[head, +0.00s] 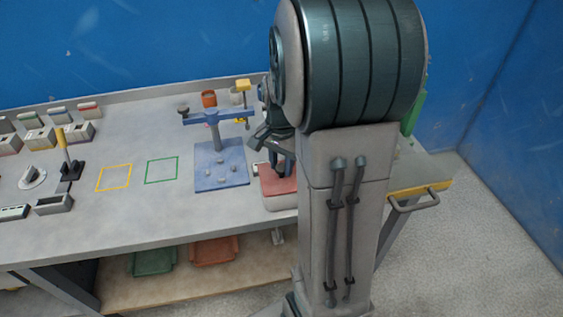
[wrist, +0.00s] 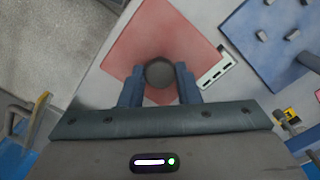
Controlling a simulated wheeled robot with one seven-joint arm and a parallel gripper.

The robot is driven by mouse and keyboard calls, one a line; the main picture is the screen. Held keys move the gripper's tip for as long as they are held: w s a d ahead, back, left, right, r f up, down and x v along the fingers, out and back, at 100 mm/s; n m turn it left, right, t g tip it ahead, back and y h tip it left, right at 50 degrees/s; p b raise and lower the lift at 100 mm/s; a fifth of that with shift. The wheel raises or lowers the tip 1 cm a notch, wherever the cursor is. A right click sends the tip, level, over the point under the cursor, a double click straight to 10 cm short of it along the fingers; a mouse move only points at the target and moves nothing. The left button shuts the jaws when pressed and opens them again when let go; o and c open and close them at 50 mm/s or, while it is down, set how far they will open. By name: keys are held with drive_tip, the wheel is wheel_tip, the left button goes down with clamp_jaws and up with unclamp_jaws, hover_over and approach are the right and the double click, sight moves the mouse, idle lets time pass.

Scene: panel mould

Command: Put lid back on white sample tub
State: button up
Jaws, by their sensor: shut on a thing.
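My gripper (wrist: 160,85) points down over a red square pad (wrist: 118,52) near the right part of the bench. Its two blue fingers are closed on a dark grey round piece (wrist: 160,72), seen from above. I cannot tell whether this piece is the lid or whether it touches the pad. In the head view my gripper (head: 283,170) is partly hidden by my arm, and the red pad (head: 270,186) shows below it. A pale cylinder (head: 237,98) stands at the back of the bench, partly hidden; I cannot tell whether it is the white sample tub.
A blue board (head: 208,180) with pegs and an upright post with a crossbar (head: 215,117) stands left of my gripper. A reddish-brown cup (head: 208,99) is behind it. A white slotted strip (wrist: 213,68) lies by the pad. Yellow (head: 101,189) and green (head: 147,171) outlines are empty.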

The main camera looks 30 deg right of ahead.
drive_tip(key=shift+f, duration=0.15)
idle(0.7)
drive_tip(key=o, duration=1.5)
drive_tip(key=shift+o, duration=0.2)
drive_tip(key=shift+r+p, duration=2.8)
drive_tip(key=shift+r, duration=0.75)
drive_tip(key=shift+c, duration=0.4)
clamp_jaws()
